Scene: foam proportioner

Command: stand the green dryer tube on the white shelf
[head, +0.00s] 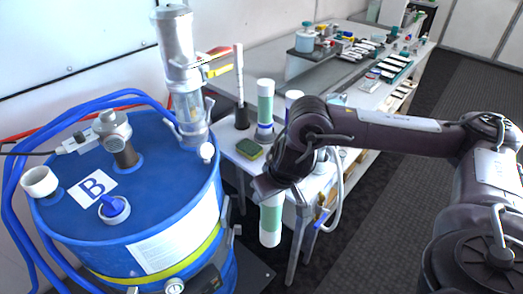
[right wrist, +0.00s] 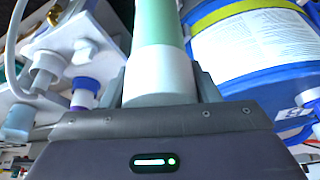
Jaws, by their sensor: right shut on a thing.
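A green dryer tube with white ends (head: 271,222) hangs roughly upright below my right gripper (head: 268,192), in front of the white shelf (head: 232,142). In the right wrist view its green body (right wrist: 157,20) and white end (right wrist: 160,72) rise from between the fingers of my right gripper (right wrist: 160,95), which is shut on it. The fingers are mostly hidden in the head view. A similar green and white tube (head: 265,102) stands upright on the shelf. My left gripper is not in view.
A blue drum (head: 180,210) with hoses and a clear cylinder (head: 178,45) stands to the left. A green and yellow sponge (head: 249,149) and a dark-based rod (head: 240,90) are on the shelf. A cluttered bench (head: 300,65) is behind. My right arm hides part of the shelf.

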